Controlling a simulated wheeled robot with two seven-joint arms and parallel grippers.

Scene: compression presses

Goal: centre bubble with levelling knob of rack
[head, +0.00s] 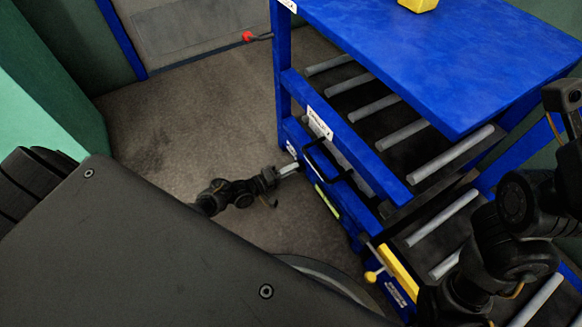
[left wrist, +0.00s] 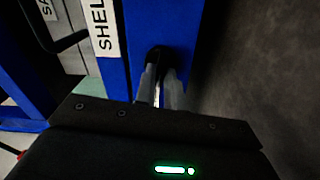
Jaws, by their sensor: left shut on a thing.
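The blue rack (head: 345,140) stands at the right in the head view. My left gripper (head: 289,169) is at its left corner post, low down. In the left wrist view, its two grey fingers (left wrist: 164,88) are shut on a dark round knob (left wrist: 154,58) on the blue post. The fingers cover much of the knob, so its marks and turn cannot be seen. A small yellow-green strip (head: 328,201), possibly the level vial, is on the rack's lower side rail. Its bubble is too small to make out.
A black handle (head: 325,160) sticks out of the rack's side close to my left gripper. A yellow lever with a ball end (head: 372,276) juts out nearer to me. Grey rollers (head: 375,108) fill the shelves. The floor (head: 180,130) left of the rack is clear.

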